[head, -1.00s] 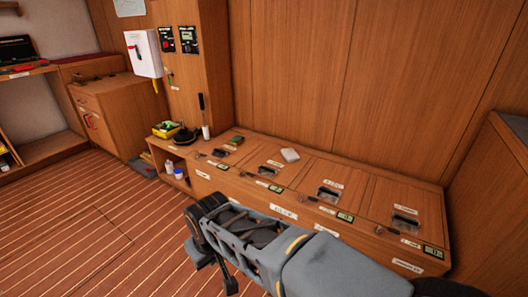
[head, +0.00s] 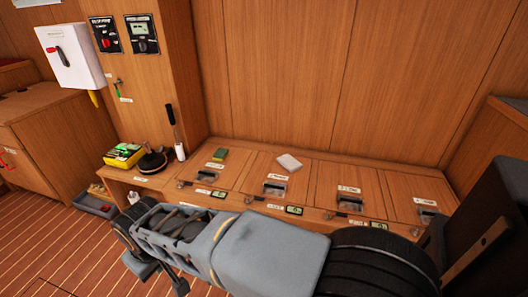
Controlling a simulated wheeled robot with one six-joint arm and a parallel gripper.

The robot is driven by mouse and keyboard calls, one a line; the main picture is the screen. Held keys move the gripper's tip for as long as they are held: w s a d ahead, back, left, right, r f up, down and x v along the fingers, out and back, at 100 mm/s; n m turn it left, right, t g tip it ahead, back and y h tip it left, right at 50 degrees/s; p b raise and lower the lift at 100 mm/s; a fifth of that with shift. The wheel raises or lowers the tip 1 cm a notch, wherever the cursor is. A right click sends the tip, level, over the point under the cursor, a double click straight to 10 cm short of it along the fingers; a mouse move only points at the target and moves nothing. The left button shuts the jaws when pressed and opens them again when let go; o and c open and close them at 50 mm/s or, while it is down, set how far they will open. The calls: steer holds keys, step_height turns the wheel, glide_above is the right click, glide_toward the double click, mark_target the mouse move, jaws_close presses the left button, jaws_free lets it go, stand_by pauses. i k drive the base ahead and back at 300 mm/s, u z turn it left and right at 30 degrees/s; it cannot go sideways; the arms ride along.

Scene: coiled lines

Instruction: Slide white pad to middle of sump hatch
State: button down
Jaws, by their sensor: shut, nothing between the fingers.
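The white pad (head: 289,162) is a small flat block lying on the wooden bench top, towards the back, around the join between two hatch lids. Several square hatch lids sit side by side along the bench, each with a dark recessed pull and a small label. The labels are too small to read, so I cannot tell which lid is the sump hatch. My gripper (head: 166,277) is low at the left end of my arm, in front of the bench and well apart from the pad. It is shut and empty; its fingers show only in part.
A green block (head: 219,155) lies left of the pad. A yellow tray (head: 125,155) and a black round item (head: 153,162) stand at the bench's left end, beside a black-and-white upright tool (head: 177,135). The wall rises directly behind the bench. My arm hides part of the bench front.

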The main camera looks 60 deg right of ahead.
mark_target(286, 161)
steer(key=i, duration=0.4)
steer(key=z, duration=2.6)
steer(key=i, duration=0.5)
steer(key=u, duration=0.05)
